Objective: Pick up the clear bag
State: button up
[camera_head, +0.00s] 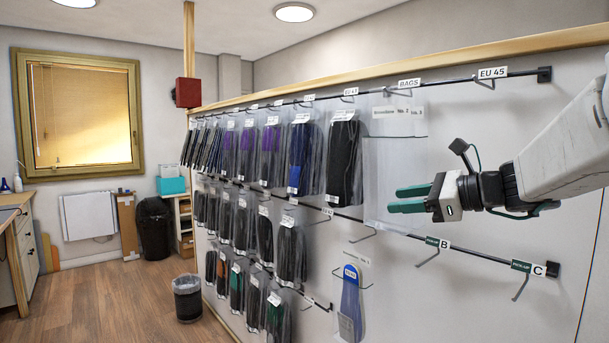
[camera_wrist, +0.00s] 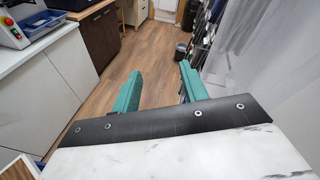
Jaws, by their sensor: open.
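A clear, empty bag (camera_head: 385,160) with a printed header card hangs from the hook labelled BAGS on the upper rail of the wall rack. My gripper (camera_head: 398,198) comes in from the right, its green fingers pointing left and overlapping the lower part of the bag in the head view. The fingers are apart with nothing visible between them. I cannot tell whether they touch the bag. In the wrist view my gripper (camera_wrist: 160,86) shows open over the floor, with translucent plastic along the right side.
Rows of packed insoles (camera_head: 343,160) hang left of the bag. A blue insole pack (camera_head: 350,300) hangs below. The EU 45 hook and hooks B (camera_head: 428,256) and C (camera_head: 521,287) are empty. A counter (camera_wrist: 40,85) stands at left in the wrist view; the floor between is clear.

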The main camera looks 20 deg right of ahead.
aim_at(411, 171)
jog(key=w+d+r+m+t+h, duration=0.15)
jog(key=d+r+m+t, duration=0.3)
jog(key=d, duration=0.45)
jog(key=shift+m, duration=0.45)
jog(key=x, duration=0.4)
jog(key=shift+w+d+f, duration=0.1)
jog(key=shift+w+f, duration=0.05)
jog(key=shift+w, duration=0.35)
jog(key=x, duration=0.6)
jog(key=shift+w, duration=0.1)
jog(key=c, duration=0.6)
